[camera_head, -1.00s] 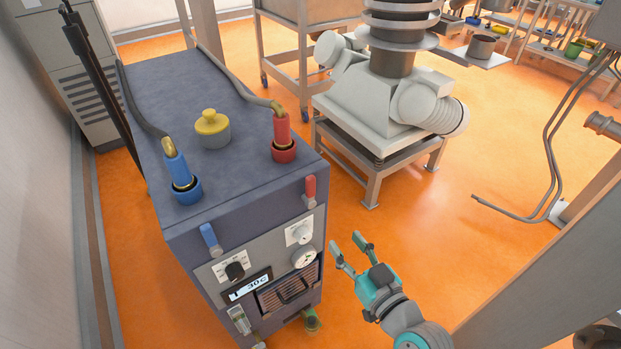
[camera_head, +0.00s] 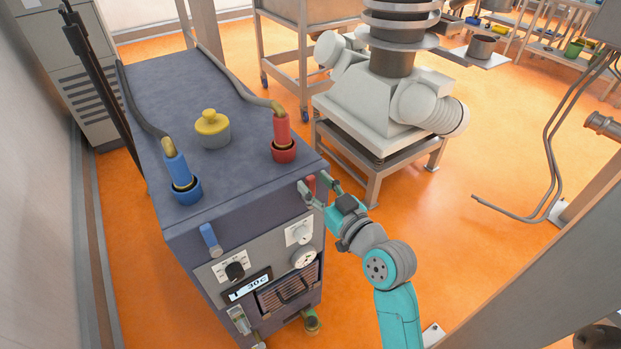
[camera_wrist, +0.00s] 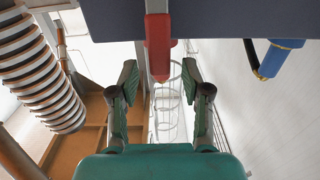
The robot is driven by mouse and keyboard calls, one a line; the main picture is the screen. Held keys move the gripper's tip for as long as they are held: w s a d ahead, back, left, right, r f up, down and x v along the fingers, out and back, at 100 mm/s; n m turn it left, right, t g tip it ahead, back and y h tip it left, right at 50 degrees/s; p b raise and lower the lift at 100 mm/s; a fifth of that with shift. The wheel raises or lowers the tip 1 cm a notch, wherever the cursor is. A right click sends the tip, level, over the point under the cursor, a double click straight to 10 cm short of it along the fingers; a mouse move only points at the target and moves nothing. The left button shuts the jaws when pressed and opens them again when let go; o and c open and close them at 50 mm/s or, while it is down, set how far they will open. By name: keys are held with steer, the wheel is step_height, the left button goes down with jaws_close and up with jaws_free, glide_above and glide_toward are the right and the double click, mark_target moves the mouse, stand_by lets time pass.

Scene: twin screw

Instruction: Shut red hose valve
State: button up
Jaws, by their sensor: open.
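The red valve handle (camera_head: 311,184) is on the front face of the blue-grey unit (camera_head: 245,215), near its top right corner. It stands upright, partly hidden behind my gripper in the head view. In the wrist view the red handle (camera_wrist: 157,48) hangs from the unit's dark edge, centred ahead of the fingers. My gripper (camera_head: 317,189) is at the handle, one finger on each side of it in the head view. The fingers (camera_wrist: 160,88) are open with a gap between them. Contact with the handle cannot be told.
A blue valve handle (camera_head: 211,239) is left on the same face; a blue fitting (camera_wrist: 281,58) shows in the wrist view. A red hose connector (camera_head: 282,132) and a blue one (camera_head: 179,172) stand on top.

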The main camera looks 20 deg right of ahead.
steer(key=shift+x, duration=1.25)
jaws_close()
